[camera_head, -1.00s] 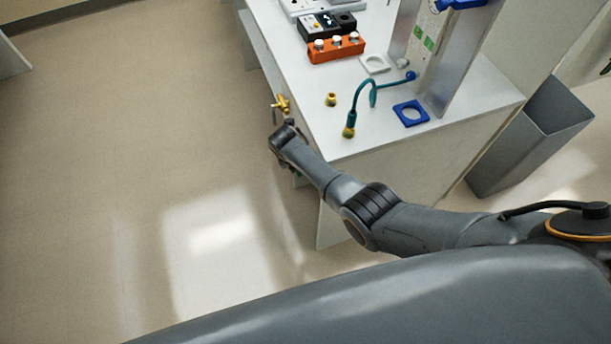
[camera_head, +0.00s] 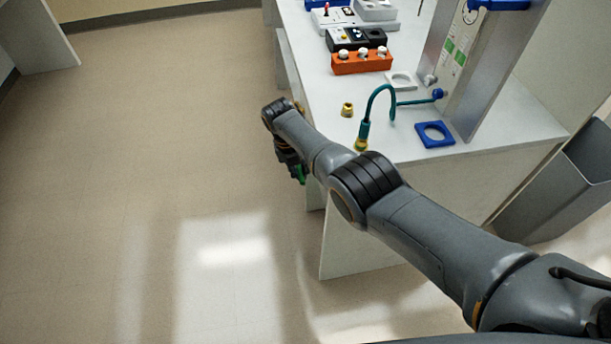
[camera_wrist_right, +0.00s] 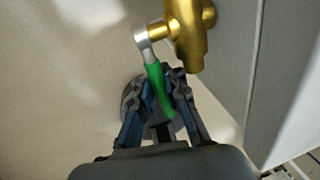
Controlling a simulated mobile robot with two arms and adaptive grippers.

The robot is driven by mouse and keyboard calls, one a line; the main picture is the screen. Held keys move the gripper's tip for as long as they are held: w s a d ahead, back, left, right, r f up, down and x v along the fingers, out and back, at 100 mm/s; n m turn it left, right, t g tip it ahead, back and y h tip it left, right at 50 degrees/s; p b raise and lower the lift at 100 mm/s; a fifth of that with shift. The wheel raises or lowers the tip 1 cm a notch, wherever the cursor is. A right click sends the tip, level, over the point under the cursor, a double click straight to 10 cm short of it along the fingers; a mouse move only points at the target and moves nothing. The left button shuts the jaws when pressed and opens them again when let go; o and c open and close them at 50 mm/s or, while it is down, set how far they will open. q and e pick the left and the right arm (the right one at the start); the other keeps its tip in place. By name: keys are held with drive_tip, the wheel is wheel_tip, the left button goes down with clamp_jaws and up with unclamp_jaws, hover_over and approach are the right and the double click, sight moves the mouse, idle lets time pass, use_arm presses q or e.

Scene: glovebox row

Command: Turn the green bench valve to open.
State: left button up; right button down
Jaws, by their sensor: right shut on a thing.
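The green valve handle (camera_wrist_right: 158,88) shows in the right wrist view, on a silver stem fixed to a brass valve body (camera_wrist_right: 190,35). My right gripper (camera_wrist_right: 160,85) is shut on the green handle, with a finger on each side of it. In the head view a small part of the green handle (camera_head: 301,174) shows just below my right gripper (camera_head: 292,165), at the left front edge of the bench (camera_head: 405,145). My left gripper is not in view.
On the bench stand a teal hose (camera_head: 375,100) with a brass end, a small brass fitting (camera_head: 347,109), a blue square ring (camera_head: 435,133) and an orange block (camera_head: 361,62). A grey bin (camera_head: 560,190) stands at the right. The floor at the left is clear.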

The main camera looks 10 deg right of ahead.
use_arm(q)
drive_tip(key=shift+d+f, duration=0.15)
use_arm(e)
drive_tip(key=shift+w+r, duration=0.25)
drive_tip(key=shift+r, duration=0.05)
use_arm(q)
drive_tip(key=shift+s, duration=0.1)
use_arm(e)
drive_tip(key=shift+r, duration=0.1)
drive_tip(key=c, duration=1.5)
unclamp_jaws()
drive_tip(key=shift+o, duration=0.6)
drive_tip(key=shift+s+a, duration=0.1)
drive_tip(key=shift+s, duration=0.1)
drive_tip(key=shift+w+a+r, duration=0.1)
drive_tip(key=shift+w+r, duration=0.1)
drive_tip(key=shift+r, duration=0.45)
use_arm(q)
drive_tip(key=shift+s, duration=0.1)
use_arm(e)
wheel_tip(320, 180, up, 6)
drive_tip(key=a, duration=0.1)
drive_tip(key=shift+s+a+r, duration=0.2)
drive_tip(key=shift+r, duration=0.05)
drive_tip(key=shift+s+f, duration=0.1)
